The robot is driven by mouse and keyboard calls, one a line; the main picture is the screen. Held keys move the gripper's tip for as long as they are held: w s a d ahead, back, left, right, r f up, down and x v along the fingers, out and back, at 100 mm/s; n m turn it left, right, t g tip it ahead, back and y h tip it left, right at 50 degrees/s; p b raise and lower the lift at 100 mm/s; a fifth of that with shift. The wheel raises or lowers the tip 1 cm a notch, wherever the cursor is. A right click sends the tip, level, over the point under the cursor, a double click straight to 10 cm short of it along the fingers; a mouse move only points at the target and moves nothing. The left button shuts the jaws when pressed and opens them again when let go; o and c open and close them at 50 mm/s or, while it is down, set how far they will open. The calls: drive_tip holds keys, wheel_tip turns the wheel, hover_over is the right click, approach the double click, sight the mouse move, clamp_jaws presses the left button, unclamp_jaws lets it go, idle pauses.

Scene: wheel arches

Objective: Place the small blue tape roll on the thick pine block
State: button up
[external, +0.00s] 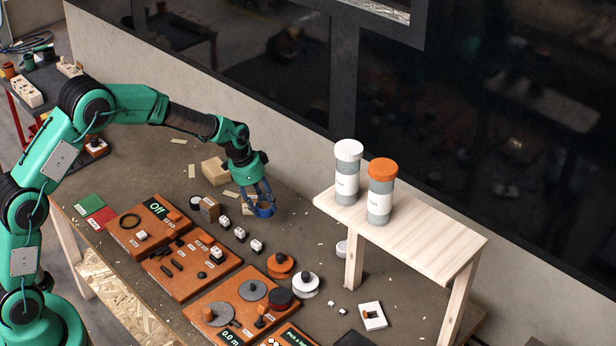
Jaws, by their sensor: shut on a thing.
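The small blue tape roll (264,211) is between the fingertips of my gripper (260,205), with its brownish inner side facing up. My gripper points down and is shut on the roll. A thick pine block (215,171) lies on the workbench, left of and behind my gripper. Another pale wooden piece (248,208) shows just left of the roll, partly hidden by my gripper. I cannot tell whether the roll touches this piece or hangs above it.
A brown block (209,210) and a dark-and-white roll (196,203) stand left of my gripper. Orange panels (190,262) with knobs and small white switches fill the bench front. A raised wooden shelf (420,232) with two jars stands to the right.

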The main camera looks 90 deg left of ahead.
drive_tip(key=s+a+n, duration=0.1)
drive_tip(key=s+a, duration=0.3)
drive_tip(key=s, duration=0.5)
drive_tip(key=s+a+n+p, duration=0.1)
drive_tip(key=s+a, duration=0.3)
drive_tip(key=s, duration=0.5)
drive_tip(key=s+a+n+y+p, duration=0.1)
drive_tip(key=s+a+n, duration=0.2)
drive_tip(key=s, duration=0.6)
drive_tip(key=shift+s+a+r+g, duration=0.15)
drive_tip(key=shift+s+a+g, duration=0.2)
drive_tip(key=shift+a, duration=0.4)
drive_tip(key=shift+w, duration=0.15)
drive_tip(key=b, duration=0.2)
hover_over(216, 173)
drive_tip(key=s, duration=0.1)
drive_tip(key=shift+d+f, duration=0.4)
drive_tip(key=shift+f, duration=0.3)
drive_tip(key=shift+f, duration=0.15)
drive_tip(key=shift+f+b, duration=0.55)
drive_tip(key=shift+f, duration=1.1)
